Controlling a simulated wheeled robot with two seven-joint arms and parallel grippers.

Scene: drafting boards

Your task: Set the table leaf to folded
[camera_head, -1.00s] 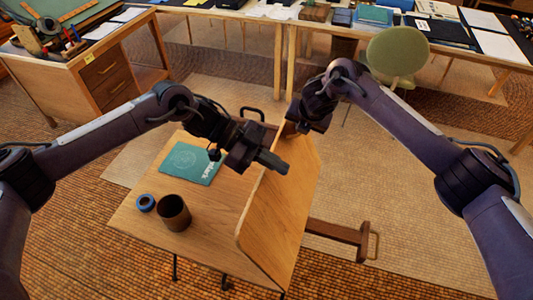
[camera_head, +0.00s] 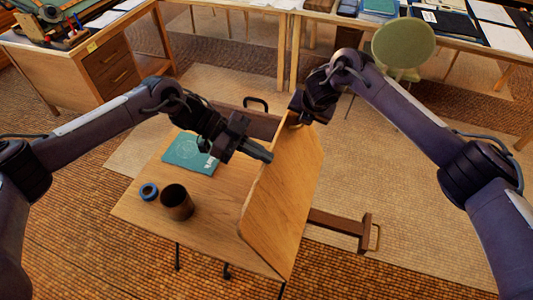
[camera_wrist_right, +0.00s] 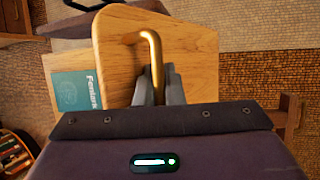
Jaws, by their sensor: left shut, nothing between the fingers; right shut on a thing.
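The table leaf (camera_head: 283,195) is a light wood panel standing steeply tilted up at the right side of the small wooden table (camera_head: 205,225). My right gripper (camera_head: 300,116) is at the leaf's far upper edge. In the right wrist view its fingers (camera_wrist_right: 158,90) are shut on a bent brass handle (camera_wrist_right: 153,50) in front of the wooden leaf (camera_wrist_right: 195,50). My left gripper (camera_head: 266,155) is shut and empty, just left of the leaf's inner face above the tabletop. Whether it touches the leaf I cannot tell.
A teal book (camera_head: 190,153), a dark brown cup (camera_head: 177,201) and a blue ring (camera_head: 148,191) lie on the tabletop. A dark wooden support bar (camera_head: 340,222) sticks out right under the leaf. A green stool (camera_head: 403,43) stands behind; open floor lies to the right.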

